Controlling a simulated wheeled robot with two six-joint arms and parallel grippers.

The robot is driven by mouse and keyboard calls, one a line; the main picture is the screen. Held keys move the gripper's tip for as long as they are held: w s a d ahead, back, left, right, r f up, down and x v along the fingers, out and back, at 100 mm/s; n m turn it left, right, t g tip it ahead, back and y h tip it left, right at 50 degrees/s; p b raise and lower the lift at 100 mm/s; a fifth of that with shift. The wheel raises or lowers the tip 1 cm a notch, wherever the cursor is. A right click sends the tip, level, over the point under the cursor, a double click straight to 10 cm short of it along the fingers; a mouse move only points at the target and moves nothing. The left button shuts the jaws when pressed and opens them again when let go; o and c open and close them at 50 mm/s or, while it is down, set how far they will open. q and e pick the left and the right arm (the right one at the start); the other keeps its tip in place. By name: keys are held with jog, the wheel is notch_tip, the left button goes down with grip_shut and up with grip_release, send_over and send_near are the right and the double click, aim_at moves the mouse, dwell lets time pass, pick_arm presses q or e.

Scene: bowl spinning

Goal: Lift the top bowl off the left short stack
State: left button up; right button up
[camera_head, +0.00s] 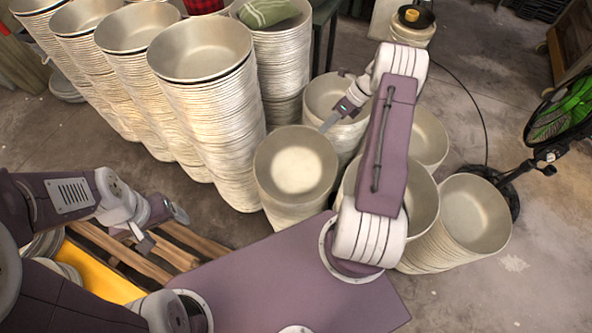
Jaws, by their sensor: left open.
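The left short stack of pale bowls (296,185) stands near the middle of the head view. Its top bowl (296,165) faces up, with its whole round opening visible. My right gripper (334,98) is at the end of the arm reaching over the short stacks. It looks open, with one finger close to the upper right rim of that top bowl in the picture; I cannot tell whether it touches. My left gripper (163,228) is open and empty at the lower left, apart from the stack and above a wooden pallet.
Tall bowl stacks (205,110) fill the upper left, one with a green cloth (266,12) on top. Other short stacks (475,215) stand to the right, partly behind my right arm. A wooden pallet (190,240) lies lower left. A fan (565,110) stands at the right edge.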

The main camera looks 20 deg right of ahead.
jog(key=x, duration=0.5)
jog(key=b+x, duration=0.1)
jog(key=x, duration=0.2)
jog(key=shift+s+d+f, duration=0.1)
jog(key=shift+s+f, duration=0.05)
jog(key=shift+f, duration=0.35)
jog(key=shift+r, duration=0.1)
grip_shut()
dwell(0.7)
